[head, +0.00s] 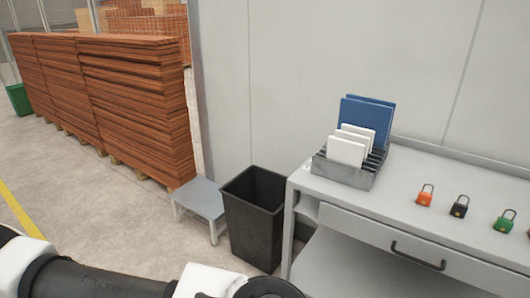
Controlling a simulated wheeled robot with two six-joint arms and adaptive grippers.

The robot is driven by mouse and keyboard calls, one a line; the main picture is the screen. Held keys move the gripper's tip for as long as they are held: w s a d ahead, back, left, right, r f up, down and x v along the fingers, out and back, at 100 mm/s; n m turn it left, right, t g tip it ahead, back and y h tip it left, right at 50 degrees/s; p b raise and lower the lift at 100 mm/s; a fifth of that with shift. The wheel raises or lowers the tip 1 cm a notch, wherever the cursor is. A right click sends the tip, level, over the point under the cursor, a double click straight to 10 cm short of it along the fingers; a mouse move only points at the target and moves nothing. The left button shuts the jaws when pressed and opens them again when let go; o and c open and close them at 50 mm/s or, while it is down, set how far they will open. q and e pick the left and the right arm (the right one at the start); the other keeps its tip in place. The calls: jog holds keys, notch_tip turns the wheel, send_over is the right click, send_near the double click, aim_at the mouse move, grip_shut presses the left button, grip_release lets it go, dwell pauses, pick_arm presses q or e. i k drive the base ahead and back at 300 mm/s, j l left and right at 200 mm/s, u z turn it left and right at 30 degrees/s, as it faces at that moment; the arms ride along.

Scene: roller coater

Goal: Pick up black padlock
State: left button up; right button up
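The black padlock (459,206) lies on the grey workbench top (410,184) at the right of the head view. It sits between an orange padlock (425,196) on its left and a green padlock (504,222) on its right. Its shackle points away from me. Part of one of my arms shows along the bottom left edge, well apart from the padlocks. Neither gripper's fingers are in view.
A metal rack (348,172) with white and blue panels stands on the bench's left end. The bench has a drawer with a black handle (417,257). A black bin (254,219) and grey step stool (201,202) stand left of it. Stacked brown boards (135,105) stand farther back.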

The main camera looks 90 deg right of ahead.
aim_at(459, 210)
jog(key=z, duration=4.15)
jog(key=i+j+z, duration=0.2)
jog(key=j, duration=0.45)
jog(key=j+z, duration=0.15)
jog(key=j, duration=0.5)
